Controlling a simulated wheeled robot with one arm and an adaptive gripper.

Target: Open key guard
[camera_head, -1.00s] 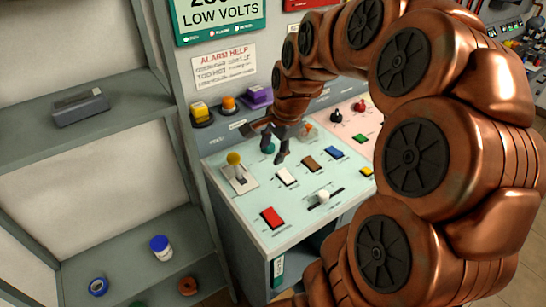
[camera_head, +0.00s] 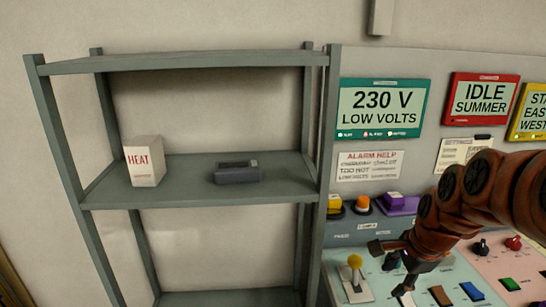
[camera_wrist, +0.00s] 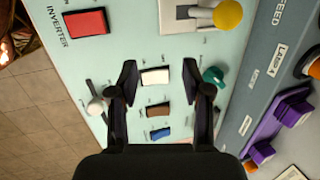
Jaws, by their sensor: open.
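My gripper (camera_head: 389,269) hangs over the sloped control panel at the lower right of the head view. In the wrist view my gripper (camera_wrist: 159,80) is open and empty, its two dark fingers on either side of a white rocker switch (camera_wrist: 155,76). A teal knob or key (camera_wrist: 213,78) lies just beside the right finger. A purple hinged-looking piece (camera_wrist: 279,118) is on the upright panel at the right; the same purple piece (camera_head: 396,203) shows in the head view. I cannot tell which part is the key guard.
A yellow-knobbed lever (camera_wrist: 227,15), a red switch (camera_wrist: 86,22) and a white-knobbed slider (camera_wrist: 96,107) surround the gripper. Yellow (camera_head: 335,203) and orange (camera_head: 362,203) buttons sit beside the purple piece. A grey shelf (camera_head: 105,198) stands at the left with a HEAT box (camera_head: 145,163).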

